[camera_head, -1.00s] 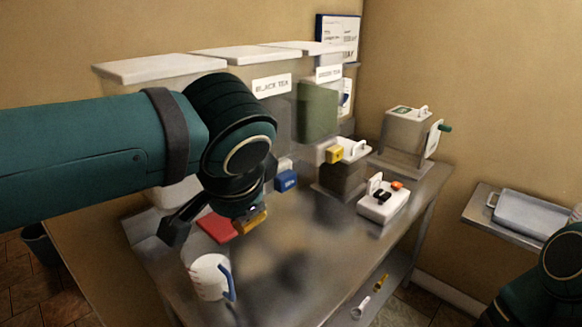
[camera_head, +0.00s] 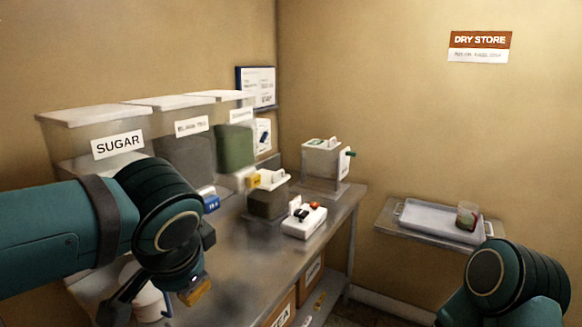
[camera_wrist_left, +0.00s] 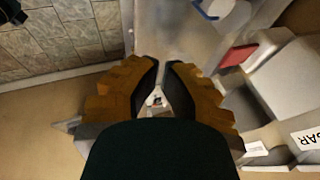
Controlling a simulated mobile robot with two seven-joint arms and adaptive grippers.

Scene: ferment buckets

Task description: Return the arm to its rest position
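My left arm comes in from the left in the head view. Its gripper (camera_head: 150,300) hangs low over the near left part of the steel table. In the left wrist view the two brown fingers with dark pads (camera_wrist_left: 161,75) stand apart with a narrow gap, and nothing is held between them. A white jug (camera_head: 149,303) is partly hidden behind the left gripper in the head view. My right arm shows at the lower right, bent, with its gripper out of frame.
The steel table (camera_head: 262,243) carries a sugar bin (camera_head: 75,158), other lidded bins, a white device (camera_head: 304,222) and a dispenser (camera_head: 322,160). A wall shelf (camera_head: 382,222) holds a tray (camera_head: 432,222) with a cup (camera_head: 467,215), close behind my right arm. Floor tiles (camera_wrist_left: 60,40) show in the left wrist view.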

